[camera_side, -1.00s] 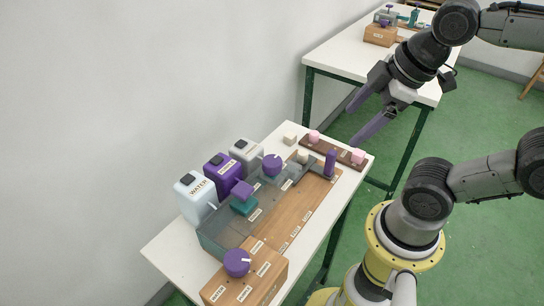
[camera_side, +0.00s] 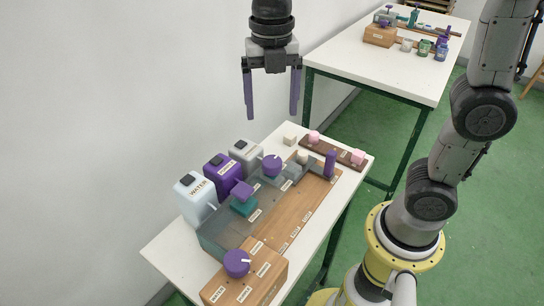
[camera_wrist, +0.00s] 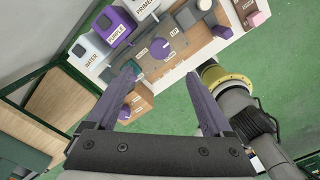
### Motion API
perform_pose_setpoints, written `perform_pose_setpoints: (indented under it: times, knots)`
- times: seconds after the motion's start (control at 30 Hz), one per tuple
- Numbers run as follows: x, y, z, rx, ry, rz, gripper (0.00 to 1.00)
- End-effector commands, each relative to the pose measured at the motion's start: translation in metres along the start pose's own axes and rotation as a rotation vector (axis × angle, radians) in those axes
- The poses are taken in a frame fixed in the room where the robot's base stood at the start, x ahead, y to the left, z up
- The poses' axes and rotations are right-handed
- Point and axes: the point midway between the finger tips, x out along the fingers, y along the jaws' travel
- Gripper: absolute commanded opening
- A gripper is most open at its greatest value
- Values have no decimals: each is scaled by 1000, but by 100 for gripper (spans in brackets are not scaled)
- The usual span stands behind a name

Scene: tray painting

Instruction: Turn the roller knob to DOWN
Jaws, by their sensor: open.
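The purple round knob (camera_side: 272,165) sits along the back of the tray rig, near the grey container. It also shows in the wrist view (camera_wrist: 162,49), beside a label reading UP and another label too small to read surely. Its pointer direction is hard to make out. My gripper (camera_side: 272,115) is open and empty, fingers pointing down, in the air above the bench. In the wrist view the two purple fingers (camera_wrist: 161,73) are spread, with the knob showing just beyond the gap between their tips. Nothing touches the knob.
White WATER (camera_side: 197,196), purple (camera_side: 222,174) and grey (camera_side: 246,154) containers line the back. A teal block with a purple handle (camera_side: 243,194) stands beside them. Another purple knob (camera_side: 237,262) tops a wooden box in front. A purple post (camera_side: 330,163) stands at right.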

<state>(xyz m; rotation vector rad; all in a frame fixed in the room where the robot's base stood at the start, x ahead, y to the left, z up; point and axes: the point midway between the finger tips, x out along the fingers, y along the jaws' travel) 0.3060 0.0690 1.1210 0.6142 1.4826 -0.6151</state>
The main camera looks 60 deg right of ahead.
Motion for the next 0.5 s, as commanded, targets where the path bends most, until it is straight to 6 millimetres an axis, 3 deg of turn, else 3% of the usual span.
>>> perform_pose_setpoints:
  times: [0.17,0.5]
  knots:
    - [19,0,-2,-3,3,-5,85]
    - [85,-1,-2,-2,3,-4,85]
